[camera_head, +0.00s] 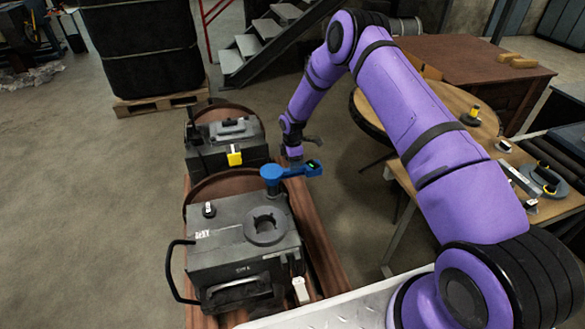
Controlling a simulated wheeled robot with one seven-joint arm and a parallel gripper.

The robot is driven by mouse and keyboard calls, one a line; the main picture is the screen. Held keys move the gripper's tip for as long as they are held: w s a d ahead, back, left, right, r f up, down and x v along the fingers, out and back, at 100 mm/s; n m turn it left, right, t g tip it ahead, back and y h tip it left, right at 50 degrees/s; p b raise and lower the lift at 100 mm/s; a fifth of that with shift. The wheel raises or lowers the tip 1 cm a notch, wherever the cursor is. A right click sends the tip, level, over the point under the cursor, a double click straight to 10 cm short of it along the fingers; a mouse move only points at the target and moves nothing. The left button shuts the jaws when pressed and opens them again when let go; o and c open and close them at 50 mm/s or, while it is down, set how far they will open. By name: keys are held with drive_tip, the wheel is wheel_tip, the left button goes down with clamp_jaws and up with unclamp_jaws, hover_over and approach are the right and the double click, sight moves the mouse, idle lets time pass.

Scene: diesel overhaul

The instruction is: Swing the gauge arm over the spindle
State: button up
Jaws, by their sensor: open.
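The blue gauge arm (292,172) sits on a short round post at the back right corner of the front grey machine (222,262). It points right, out past the machine's edge, and its free end carries a small dark face with a green-yellow mark. A round grey collar with a dark opening (265,225), which may be the spindle seat, is on the machine's top, in front of the post. The gauge arm is not over it. My gripper (303,147) is open and empty, just behind and above the gauge arm; contact cannot be told.
A second grey machine (226,145) with a yellow tag stands behind. Both are on a brown wooden base (318,245). A round table (372,108) and a tool bench are at right.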

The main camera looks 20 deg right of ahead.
drive_tip(key=shift+f, duration=1.65)
clamp_jaws()
